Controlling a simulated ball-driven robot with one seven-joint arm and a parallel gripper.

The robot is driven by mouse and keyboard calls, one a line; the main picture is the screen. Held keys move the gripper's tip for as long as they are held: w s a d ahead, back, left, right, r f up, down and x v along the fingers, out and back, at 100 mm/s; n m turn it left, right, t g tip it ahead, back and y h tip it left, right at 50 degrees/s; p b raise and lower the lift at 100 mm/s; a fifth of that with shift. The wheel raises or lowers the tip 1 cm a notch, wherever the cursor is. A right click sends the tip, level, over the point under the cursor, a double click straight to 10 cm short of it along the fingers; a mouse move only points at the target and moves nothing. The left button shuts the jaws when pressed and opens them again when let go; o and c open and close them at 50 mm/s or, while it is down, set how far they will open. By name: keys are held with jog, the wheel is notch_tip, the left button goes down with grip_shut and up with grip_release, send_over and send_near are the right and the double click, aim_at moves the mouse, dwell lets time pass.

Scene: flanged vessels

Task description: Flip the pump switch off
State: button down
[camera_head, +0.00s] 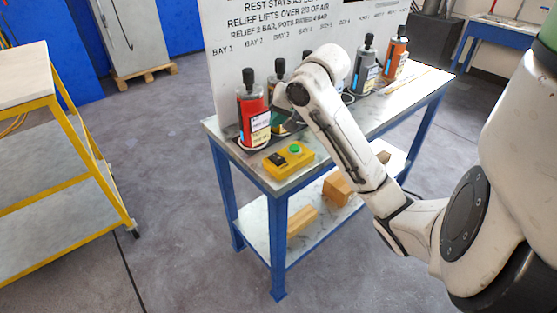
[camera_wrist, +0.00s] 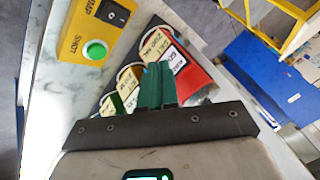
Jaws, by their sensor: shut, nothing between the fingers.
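The yellow control box (camera_head: 288,160) sits on the near end of the bench top. It carries a black pump switch (camera_head: 278,159) and a green button (camera_head: 295,148). In the wrist view the black rocker switch (camera_wrist: 112,14), beside the label "PUMP", is at the upper left with the green button (camera_wrist: 95,51) below it. I cannot tell which way the rocker is set. My gripper (camera_wrist: 158,72) has its green fingers shut and empty, to the right of the box in that view. In the head view it is mostly hidden by my arm, above the bench behind the box.
A red vessel (camera_head: 252,115) with a black top stands close left of my gripper. Grey (camera_head: 365,65) and orange (camera_head: 396,55) vessels stand farther along the bench (camera_head: 330,139). A lettered white board (camera_head: 230,75) rises behind. A yellow cart (camera_head: 70,165) stands left.

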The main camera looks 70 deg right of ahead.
jog(key=b, duration=0.6)
send_over(281, 159)
jog(key=f, duration=0.7)
jog(key=shift+w+d, duration=0.1)
jog(key=shift+w, duration=0.1)
jog(key=shift+s+f+b, duration=0.15)
jog(key=shift+f+b, duration=0.4)
jog(key=shift+f, duration=0.05)
jog(key=shift+f, duration=0.1)
dwell(0.5)
jog(key=shift+f, duration=0.3)
jog(key=shift+s+f, duration=0.1)
jog(key=shift+f, duration=0.25)
dwell(0.6)
jog(key=shift+r, duration=0.15)
jog(key=shift+r+p, duration=0.65)
dwell(0.3)
